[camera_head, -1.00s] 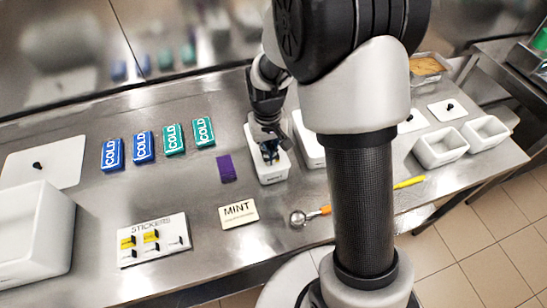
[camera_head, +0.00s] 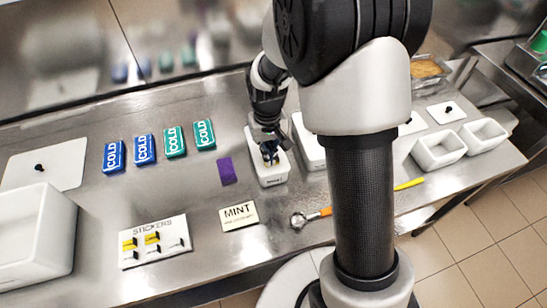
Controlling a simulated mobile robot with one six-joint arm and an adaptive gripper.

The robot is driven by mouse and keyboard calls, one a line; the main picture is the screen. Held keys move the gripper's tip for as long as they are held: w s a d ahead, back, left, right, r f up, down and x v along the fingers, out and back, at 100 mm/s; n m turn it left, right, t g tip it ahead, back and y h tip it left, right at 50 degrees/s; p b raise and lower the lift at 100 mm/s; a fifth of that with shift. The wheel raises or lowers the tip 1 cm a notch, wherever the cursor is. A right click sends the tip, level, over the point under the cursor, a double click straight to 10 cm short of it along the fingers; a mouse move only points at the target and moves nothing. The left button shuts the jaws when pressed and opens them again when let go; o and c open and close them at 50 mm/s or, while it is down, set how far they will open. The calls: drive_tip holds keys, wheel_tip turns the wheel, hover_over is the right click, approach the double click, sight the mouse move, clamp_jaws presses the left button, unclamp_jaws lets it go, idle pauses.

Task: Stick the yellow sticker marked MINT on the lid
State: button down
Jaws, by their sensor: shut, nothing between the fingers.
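My gripper (camera_head: 270,156) is at the white lidded tub (camera_head: 273,178) in the middle of the table, its dark fingers down at the lid. It is shut with nothing held. The fingers hide part of the lid, and I cannot tell whether they touch it. A small dark mark shows at the tub's near end; it is too small to read. The sticker card (camera_head: 155,257), headed STICKERS, lies at front left with yellow stickers (camera_head: 151,238) and black tabs. Their lettering is too small to read. A cream card reading MINT (camera_head: 238,223) lies right of it.
Blue and green COLD packs (camera_head: 174,140) and a purple block (camera_head: 226,171) lie left of the tub. A scoop (camera_head: 300,220) and yellow pen (camera_head: 409,184) lie nearer the front edge. White tubs (camera_head: 438,153) stand right. My arm hides part of the table.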

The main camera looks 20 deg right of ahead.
drive_tip(key=shift+r+p, duration=2)
drive_tip(key=shift+r, duration=0.8)
drive_tip(key=s+r+t, duration=0.2)
drive_tip(key=s+r, duration=0.5)
drive_tip(key=r, duration=0.6)
drive_tip(key=s+r+t+b, duration=0.1)
drive_tip(key=s+r, duration=0.5)
drive_tip(key=s, duration=0.8)
drive_tip(key=shift+s+t, duration=0.25)
drive_tip(key=shift+t, duration=0.55)
